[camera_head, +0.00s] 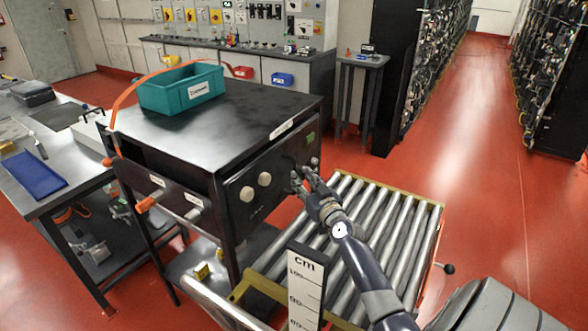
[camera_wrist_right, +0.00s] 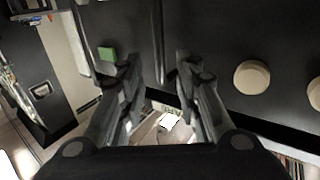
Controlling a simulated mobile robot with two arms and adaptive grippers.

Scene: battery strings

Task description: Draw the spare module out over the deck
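The spare module appears to be the black-fronted unit (camera_head: 258,205) in the dark bench, with two pale round knobs and a green label; I cannot read a name on it. Its front (camera_wrist_right: 215,45) fills much of the right wrist view. The roller deck (camera_head: 385,220), with silver rollers and a yellow frame, lies in front of the module. My right gripper (camera_head: 302,177) is at the right part of the module's front. In the wrist view its fingers (camera_wrist_right: 158,72) are apart, on either side of a dark upright bar (camera_wrist_right: 158,35). Contact cannot be made out. My left gripper is out of view.
A teal bin (camera_head: 182,91) stands on the dark bench top (camera_head: 235,125), with an orange hose beside it. A centimetre scale post (camera_head: 305,285) stands at the deck's near side. A steel workbench (camera_head: 70,190) is at left.

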